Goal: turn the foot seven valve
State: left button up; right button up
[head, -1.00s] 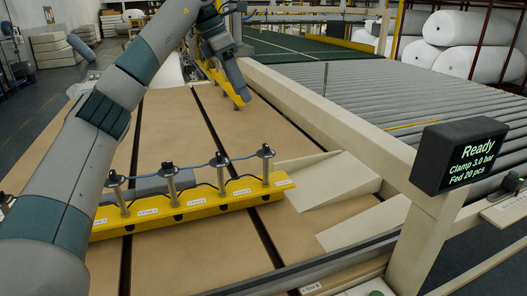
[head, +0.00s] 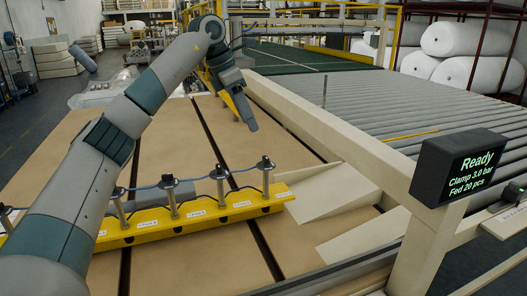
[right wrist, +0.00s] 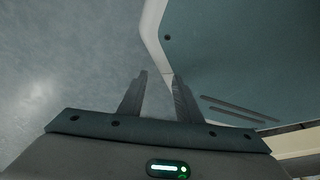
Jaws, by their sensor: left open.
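A yellow clamp bar (head: 190,219) lies across the tan board in the head view. Several upright metal feet with dark tops stand along it, joined by a blue hose. The rightmost foot (head: 266,176) is near the bar's right end. The small labels are too small to read, so I cannot tell which is foot seven. My left gripper (head: 251,126) hangs open beyond the bar, above the far part of the board, apart from the feet. My right gripper (right wrist: 158,85) shows only in its wrist view, with fingers apart and nothing between them.
A display (head: 459,167) reading Ready, Clamp 3.0 bar stands at the right on a cream frame. A roller conveyor (head: 400,95) fills the right behind it. White wadding rolls (head: 463,35) are stacked at the back right. The board between bar and left gripper is clear.

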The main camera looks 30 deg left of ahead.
aim_at(266, 157)
pick_arm(q)
jog(key=p+x, duration=0.2)
jog(key=x, duration=0.9)
jog(key=shift+f+p, duration=0.1)
jog(key=shift+p, duration=0.2)
jog(key=shift+w+d+f, duration=0.15)
jog(key=shift+f, duration=0.55)
pick_arm(e)
jog(key=s+d+g, duration=0.2)
jog(key=s+d, duration=0.1)
jog(key=s, duration=0.5)
jog(key=shift+s+d+r+h, duration=0.15)
jog(key=shift+s+r+h, duration=0.15)
jog(key=shift+h, duration=0.1)
pick_arm(q)
jog(key=c, duration=1)
